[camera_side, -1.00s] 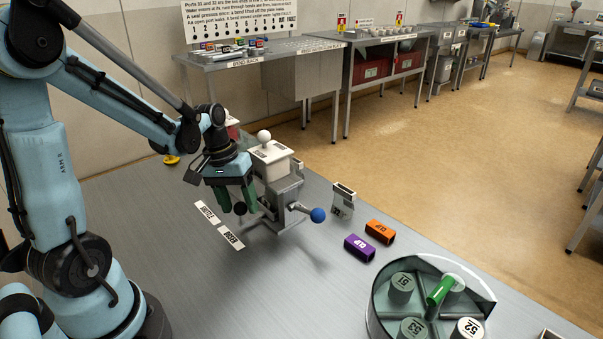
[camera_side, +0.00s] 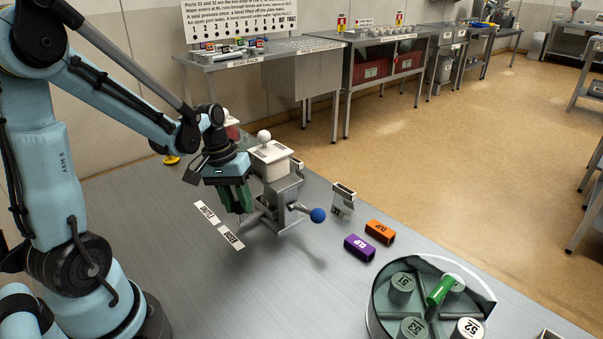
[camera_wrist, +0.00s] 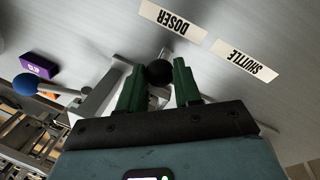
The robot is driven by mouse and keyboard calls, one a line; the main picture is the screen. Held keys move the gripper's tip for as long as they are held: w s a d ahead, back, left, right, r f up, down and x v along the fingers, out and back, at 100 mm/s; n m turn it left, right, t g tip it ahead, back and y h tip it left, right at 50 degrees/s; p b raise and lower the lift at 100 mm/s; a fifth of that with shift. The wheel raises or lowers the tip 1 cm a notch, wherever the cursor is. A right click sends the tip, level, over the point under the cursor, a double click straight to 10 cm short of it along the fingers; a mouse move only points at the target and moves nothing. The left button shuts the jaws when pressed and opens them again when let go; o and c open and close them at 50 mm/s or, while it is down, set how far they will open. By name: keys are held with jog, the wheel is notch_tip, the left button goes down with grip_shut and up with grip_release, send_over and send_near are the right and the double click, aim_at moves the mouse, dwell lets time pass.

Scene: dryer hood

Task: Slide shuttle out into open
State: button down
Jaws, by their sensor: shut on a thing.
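My gripper (camera_side: 240,206) has its green fingers closed at the left side of the grey dosing device (camera_side: 287,198). In the wrist view, a black round knob (camera_wrist: 158,74) sits between the fingertips, which grip it. The knob is hidden in the side view. It seems to be the shuttle's handle, but the shuttle body inside the device is hidden. A white block with a round white knob (camera_side: 264,136) tops the device. A blue ball lever (camera_side: 318,215) sticks out right. Labels reading SHUTTLE (camera_side: 206,212) and DOSER (camera_side: 231,237) lie left on the table.
A purple block (camera_side: 359,248), an orange block (camera_side: 380,232) and a small grey stand (camera_side: 343,198) are right of the device. The metal table left and in front of the labels is clear.

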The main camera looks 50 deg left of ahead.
jog(key=a, duration=1)
jog(key=shift+w+a, duration=0.1)
jog(key=shift+a, duration=0.2)
jog(key=c, duration=0.8)
grip_release()
jog(key=shift+r, duration=0.1)
jog(key=r, duration=0.4)
jog(key=s+a+r, duration=0.1)
jog(key=r, duration=0.2)
jog(key=a+r, duration=0.1)
jog(key=r, duration=0.3)
jog(key=shift+s+r, duration=0.2)
jog(key=shift+r, duration=0.15)
jog(key=shift+d, duration=0.1)
